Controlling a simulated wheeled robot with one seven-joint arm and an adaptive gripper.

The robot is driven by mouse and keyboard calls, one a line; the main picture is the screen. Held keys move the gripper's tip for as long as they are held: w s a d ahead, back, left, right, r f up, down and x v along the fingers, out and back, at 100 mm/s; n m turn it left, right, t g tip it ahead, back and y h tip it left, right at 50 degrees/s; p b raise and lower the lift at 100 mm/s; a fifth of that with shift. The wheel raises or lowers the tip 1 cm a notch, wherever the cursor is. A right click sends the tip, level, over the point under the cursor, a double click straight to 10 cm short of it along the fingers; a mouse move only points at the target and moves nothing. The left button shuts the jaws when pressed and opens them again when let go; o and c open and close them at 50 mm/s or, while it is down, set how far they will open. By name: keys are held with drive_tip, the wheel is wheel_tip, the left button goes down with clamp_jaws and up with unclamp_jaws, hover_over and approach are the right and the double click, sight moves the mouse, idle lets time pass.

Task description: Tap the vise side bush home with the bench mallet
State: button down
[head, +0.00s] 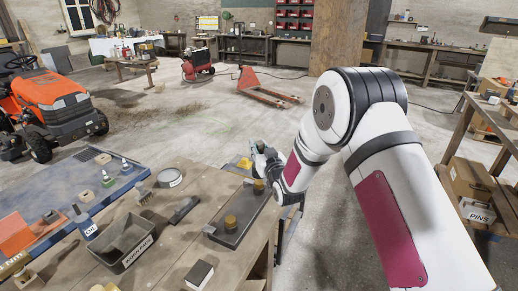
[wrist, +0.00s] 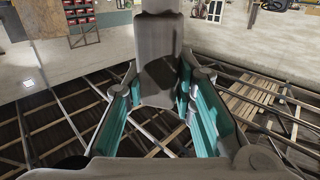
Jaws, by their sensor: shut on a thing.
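My gripper (head: 264,164) is over the far right end of the bench. In the wrist view its teal-lined fingers (wrist: 160,112) are closed around a long grey-brown piece (wrist: 160,55), which looks like the bench mallet; its working end is not clear. In the head view the held piece is mostly hidden by my gripper. A dark plate (head: 236,236) lies on the bench below. A yellow-brown bush (head: 230,222) stands on its near part, and another (head: 258,186) stands at its far end, close below my gripper. I cannot tell which is the vise side one.
A grey bin (head: 124,243), an oil bottle (head: 85,222), a brush (head: 144,196) and a round tin (head: 170,178) crowd the bench's left. Open floor lies beyond; a shelf with boxes (head: 472,180) stands right.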

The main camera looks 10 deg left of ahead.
drive_tip(key=shift+r, duration=0.15)
drive_tip(key=shift+r+p, duration=0.7)
drive_tip(key=shift+r, duration=1.8)
drive_tip(key=s+d+f+m+h, duration=0.1)
drive_tip(key=s+d+f+h, duration=0.1)
drive_tip(key=s+d, duration=0.3)
drive_tip(key=s+d+f+m+t+h, duration=0.1)
drive_tip(key=s+d+f, duration=0.4)
drive_tip(key=d, duration=0.8)
drive_tip(key=s+d+f+m+h, duration=0.3)
drive_tip(key=s+d+h, duration=0.1)
drive_tip(key=d, duration=0.5)
drive_tip(key=shift+s+d+f+t+h, duration=0.2)
drive_tip(key=shift+s+d+t+h, duration=0.1)
drive_tip(key=shift+s, duration=0.1)
